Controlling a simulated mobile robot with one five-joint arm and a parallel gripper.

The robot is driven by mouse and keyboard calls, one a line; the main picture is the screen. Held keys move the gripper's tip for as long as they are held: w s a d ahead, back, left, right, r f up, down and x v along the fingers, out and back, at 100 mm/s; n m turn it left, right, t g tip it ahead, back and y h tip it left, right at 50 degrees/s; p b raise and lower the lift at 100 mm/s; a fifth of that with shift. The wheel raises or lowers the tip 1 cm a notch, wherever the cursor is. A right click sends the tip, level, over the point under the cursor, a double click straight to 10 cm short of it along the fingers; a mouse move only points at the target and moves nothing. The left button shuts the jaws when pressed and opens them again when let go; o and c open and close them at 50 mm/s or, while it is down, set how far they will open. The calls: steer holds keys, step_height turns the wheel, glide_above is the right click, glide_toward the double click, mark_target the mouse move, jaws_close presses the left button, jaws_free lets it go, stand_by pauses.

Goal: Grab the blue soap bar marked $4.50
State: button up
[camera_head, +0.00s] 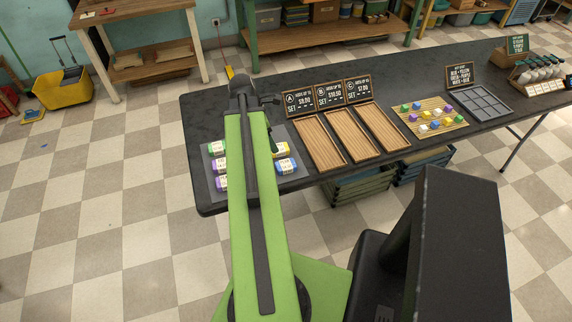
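A blue soap bar (286,167) with a pale label lies on the grey mat (262,194) at the left end of the dark table, right of my arm. Its price is too small to read. A yellow soap bar (282,150) lies just behind it. My green arm covers the middle of the mat and may hide other bars.
Three wooden trays (318,141) stand right of the mat, with signs A (297,102), B and C behind them. Farther right are a slatted mat (444,130) with small coloured blocks and a grey compartment tray (481,103). Crates (361,188) sit under the table.

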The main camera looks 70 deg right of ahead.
steer(key=b, duration=1.2)
glide_above(285, 164)
steer(key=w+a, duration=0.2)
step_height(285, 164, down, 12)
steer(key=shift+s+d+r, duration=0.1)
steer(key=shift+d, duration=0.05)
steer(key=shift+s, duration=0.1)
steer(key=b+x, duration=0.4)
steer(key=x, duration=0.1)
steer(key=shift+s+d+b, duration=0.2)
steer(key=shift+d+b, duration=0.05)
steer(key=shift+b, duration=0.05)
steer(key=shift+c, duration=0.2)
steer(key=c, duration=1.5)
steer(key=shift+r, duration=0.1)
